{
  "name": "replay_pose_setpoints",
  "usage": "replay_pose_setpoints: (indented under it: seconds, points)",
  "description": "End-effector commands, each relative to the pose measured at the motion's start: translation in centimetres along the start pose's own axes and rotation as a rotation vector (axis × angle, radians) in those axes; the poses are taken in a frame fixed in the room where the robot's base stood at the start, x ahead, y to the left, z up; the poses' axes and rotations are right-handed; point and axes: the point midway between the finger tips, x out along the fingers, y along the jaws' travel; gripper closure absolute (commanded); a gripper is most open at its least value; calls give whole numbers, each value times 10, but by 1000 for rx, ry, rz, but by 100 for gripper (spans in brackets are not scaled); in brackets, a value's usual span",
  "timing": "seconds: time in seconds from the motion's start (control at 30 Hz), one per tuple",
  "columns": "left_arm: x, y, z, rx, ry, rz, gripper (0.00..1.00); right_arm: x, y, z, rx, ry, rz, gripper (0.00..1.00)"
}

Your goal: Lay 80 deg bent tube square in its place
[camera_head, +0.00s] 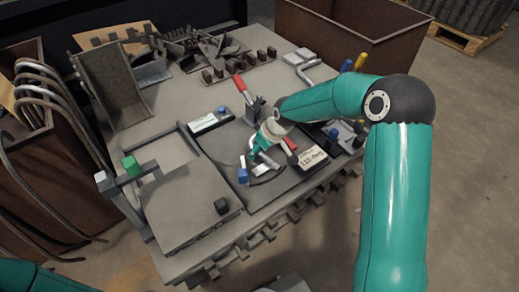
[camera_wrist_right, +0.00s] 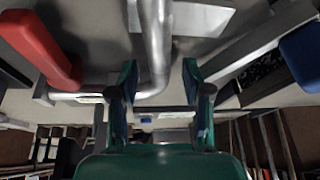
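My right gripper (camera_head: 256,150) is low over the plate in the middle of the bench, with the arm coming in from the right. In the right wrist view its two fingers (camera_wrist_right: 160,88) stand apart. A grey metal bent tube (camera_wrist_right: 155,45) runs down between them and bends away to the left, with clear gaps on both sides. In the head view a pale tube piece (camera_head: 268,160) shows beside the gripper, partly hidden by it. Another bent grey tube (camera_head: 304,68) lies at the back right of the bench. My left gripper is out of view.
A red handle (camera_wrist_right: 38,45) lies close left of the tube, and a blue-ended part (camera_wrist_right: 302,52) is at right. A red-handled clamp (camera_head: 242,88) stands behind. A brown bin (camera_head: 350,45) is beyond the bench.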

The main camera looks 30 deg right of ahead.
Motion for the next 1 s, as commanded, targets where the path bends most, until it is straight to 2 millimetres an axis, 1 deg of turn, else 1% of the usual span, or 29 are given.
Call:
replay_pose_setpoints:
  seconds: [0.27, 0.37, 0.43, 0.57, 0.8, 0.9, 1.0]
  points:
    - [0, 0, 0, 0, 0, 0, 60, 0, 0, 1, 0, -2, -1, 49]
    - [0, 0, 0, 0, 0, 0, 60, -4, 0, 0, 0, 0, 0, 49]
    - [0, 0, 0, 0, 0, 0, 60, -11, 0, 0, 0, 1, 1, 49]
    - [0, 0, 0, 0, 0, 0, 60, -31, 0, -1, 1, 3, 1, 49]
    - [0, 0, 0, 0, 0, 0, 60, -80, 1, -1, 1, 4, 2, 49]
    - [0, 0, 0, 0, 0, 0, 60, -97, 0, 0, 1, 3, 1, 49]
    - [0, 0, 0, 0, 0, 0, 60, -109, 0, 0, 0, 1, 1, 49]
